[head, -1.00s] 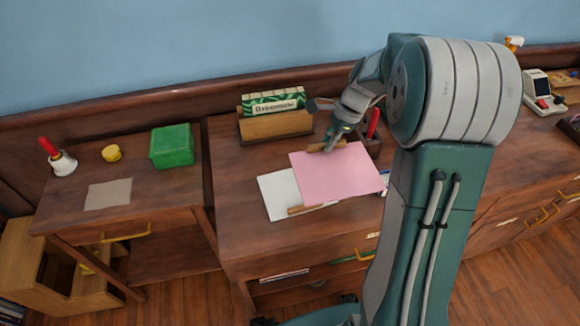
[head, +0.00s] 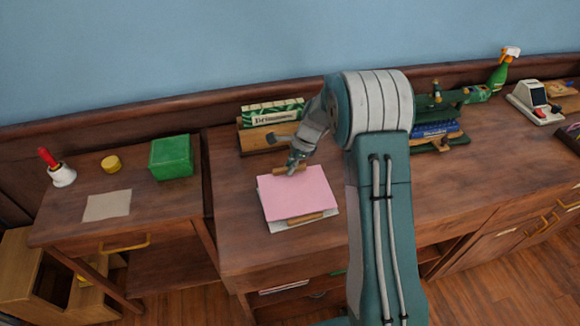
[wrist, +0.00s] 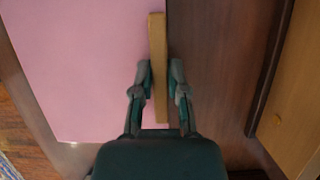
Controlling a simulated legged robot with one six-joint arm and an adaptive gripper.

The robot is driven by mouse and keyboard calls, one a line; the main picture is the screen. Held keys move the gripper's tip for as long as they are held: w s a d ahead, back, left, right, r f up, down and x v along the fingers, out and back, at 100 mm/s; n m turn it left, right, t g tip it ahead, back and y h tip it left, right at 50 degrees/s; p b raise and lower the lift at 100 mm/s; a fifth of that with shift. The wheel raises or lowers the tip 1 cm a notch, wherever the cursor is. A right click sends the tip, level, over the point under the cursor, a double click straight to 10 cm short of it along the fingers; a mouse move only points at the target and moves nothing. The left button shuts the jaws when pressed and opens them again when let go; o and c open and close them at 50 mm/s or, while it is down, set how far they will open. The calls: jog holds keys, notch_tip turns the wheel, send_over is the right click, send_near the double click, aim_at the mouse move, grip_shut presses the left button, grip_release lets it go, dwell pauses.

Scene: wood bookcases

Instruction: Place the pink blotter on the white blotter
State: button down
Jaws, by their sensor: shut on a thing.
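The pink blotter (head: 296,194) is a flat pink sheet with a wooden bar along its far edge. It lies over most of the white blotter (head: 299,224), whose near edge and wooden bar (head: 306,218) show below it in the head view. My gripper (head: 291,169) is shut on the pink blotter's far wooden bar. In the wrist view the fingers (wrist: 159,84) pinch the bar from both sides, and the pink sheet (wrist: 85,65) spreads to the left. I cannot tell whether the sheets touch all over.
A wooden holder with a green-patterned box (head: 273,113) stands just behind the blotters. A green box (head: 171,157), a yellow round object (head: 111,162) and a red-handled bell (head: 58,169) stand on the left desk. A green machine (head: 440,112) stands to the right of my arm.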

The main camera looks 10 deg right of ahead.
jog(key=shift+f, duration=0.15)
jog(key=c, duration=0.7)
grip_release()
jog(key=shift+o, duration=0.2)
jog(key=v, duration=1.2)
notch_tip(320, 180, up, 8)
jog(key=n+t+h, duration=0.1)
jog(key=n, duration=0.3)
send_over(304, 187)
jog(key=s+a+r+n+t+h, duration=0.1)
jog(key=s+r+n+t, duration=0.1)
jog(key=s+n, duration=0.5)
jog(key=s+a+r+n+t+h, duration=0.1)
jog(key=s+r+n, duration=0.3)
jog(key=s, duration=1.3)
jog(key=shift+s+a+n+t+h, duration=0.3)
jog(key=shift+n+t+h, duration=0.45)
jog(key=shift+n, duration=0.75)
